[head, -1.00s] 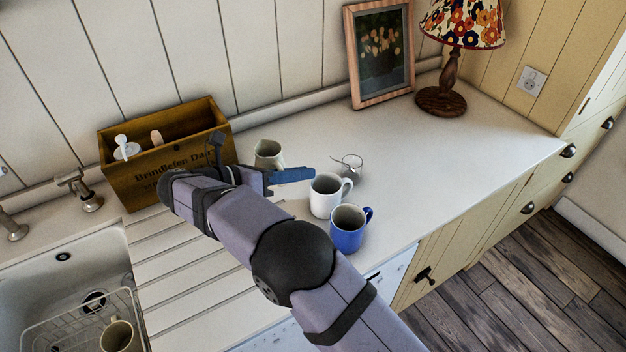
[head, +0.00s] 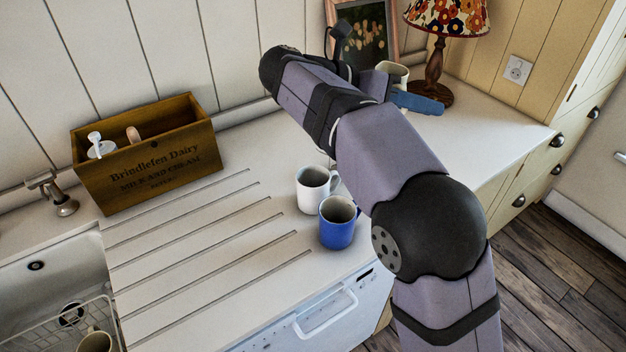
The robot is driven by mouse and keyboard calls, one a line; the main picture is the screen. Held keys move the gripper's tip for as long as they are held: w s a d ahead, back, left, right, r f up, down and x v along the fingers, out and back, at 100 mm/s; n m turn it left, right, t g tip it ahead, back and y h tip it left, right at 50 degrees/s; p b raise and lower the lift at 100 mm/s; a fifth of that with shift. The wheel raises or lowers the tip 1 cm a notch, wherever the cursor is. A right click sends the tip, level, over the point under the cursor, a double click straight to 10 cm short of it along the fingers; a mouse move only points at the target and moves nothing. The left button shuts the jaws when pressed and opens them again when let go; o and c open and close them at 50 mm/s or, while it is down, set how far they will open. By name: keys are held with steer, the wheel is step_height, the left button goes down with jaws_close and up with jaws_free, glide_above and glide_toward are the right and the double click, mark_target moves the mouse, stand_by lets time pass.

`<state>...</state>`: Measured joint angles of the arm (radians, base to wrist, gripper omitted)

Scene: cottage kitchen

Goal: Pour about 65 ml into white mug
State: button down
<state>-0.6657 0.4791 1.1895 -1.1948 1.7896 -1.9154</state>
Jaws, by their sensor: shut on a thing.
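The white mug (head: 313,190) stands upright on the counter, left of my arm, with its handle to the right. Its inside looks dark grey and I cannot tell what is in it. My gripper (head: 408,94), with blue fingers, is shut on a cream mug (head: 394,72), held up and to the right of the white mug, towards the framed picture. The cream mug looks roughly upright; its lower part is hidden by the gripper and its contents cannot be seen.
A blue mug (head: 337,228) stands just in front of the white mug. A wooden crate (head: 150,172) is at left, the sink (head: 40,262) at lower left with another mug (head: 95,341) in it. A framed picture (head: 388,22) and lamp (head: 434,72) stand behind. The ribbed drainer is clear.

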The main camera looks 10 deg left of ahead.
steer(key=s+d+r+n+t+b, duration=0.1)
steer(key=s+d+r+b, duration=0.15)
steer(key=d, duration=0.95)
steer(key=w+a+f+n+t+y, duration=0.2)
steer(key=a+f+n+t+y, duration=0.5)
steer(key=f, duration=0.9)
steer(key=a+n+y, duration=0.2)
steer(key=a, duration=0.2)
steer(key=shift+n+p, duration=0.3)
steer(key=shift+n, duration=0.1)
steer(key=shift+a+f, duration=0.1)
